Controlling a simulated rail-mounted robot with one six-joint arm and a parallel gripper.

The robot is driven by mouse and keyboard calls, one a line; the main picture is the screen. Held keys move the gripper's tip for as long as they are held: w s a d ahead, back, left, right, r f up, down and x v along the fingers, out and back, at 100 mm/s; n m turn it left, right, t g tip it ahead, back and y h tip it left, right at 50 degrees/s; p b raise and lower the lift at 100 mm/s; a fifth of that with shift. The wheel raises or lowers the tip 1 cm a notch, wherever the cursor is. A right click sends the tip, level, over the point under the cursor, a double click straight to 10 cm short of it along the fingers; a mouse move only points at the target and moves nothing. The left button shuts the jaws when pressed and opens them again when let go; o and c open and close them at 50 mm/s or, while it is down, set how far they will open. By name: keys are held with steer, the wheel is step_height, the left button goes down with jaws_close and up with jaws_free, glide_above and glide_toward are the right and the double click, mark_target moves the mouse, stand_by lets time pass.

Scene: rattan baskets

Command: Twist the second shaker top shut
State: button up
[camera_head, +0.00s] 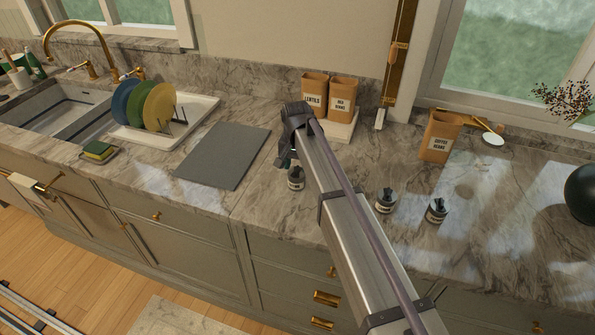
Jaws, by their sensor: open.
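Three small dark shakers with pale labels stand upright on the marble counter. The left shaker (296,178) is just below my gripper, partly covered by my arm. The middle shaker (385,202) and the right shaker (436,211) stand to the right of my arm. My gripper (288,160) is open and points down, close above or behind the left shaker. I cannot tell whether it touches that shaker. The fingers are small and mostly hidden by the wrist. How far each shaker top is turned is too small to see.
A grey board (222,156) lies left of my gripper. Bag-like canisters marked lentils (313,95) and red beans (343,97) stand behind on a white block (342,128). A coffee beans canister (440,137) stands at the back right. A dish rack (190,118) holds plates.

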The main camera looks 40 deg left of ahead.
steer(key=shift+o, duration=0.7)
steer(key=shift+r, duration=0.1)
step_height(320, 180, up, 7)
steer(key=p, duration=0.7)
steer(key=s+d+f+m+b, duration=0.1)
steer(key=s+d, duration=0.1)
steer(key=d, duration=1.8)
steer(key=s+d+f+m+b, duration=0.1)
steer(key=s+d+m, duration=0.1)
steer(key=d, duration=1.9)
steer(key=s+d+f+m+b, duration=0.1)
steer(key=s+d, duration=0.3)
steer(key=d, duration=1.6)
steer(key=shift+d+f+b, duration=0.25)
steer(key=shift+f+b, duration=0.1)
steer(key=shift+f, duration=0.1)
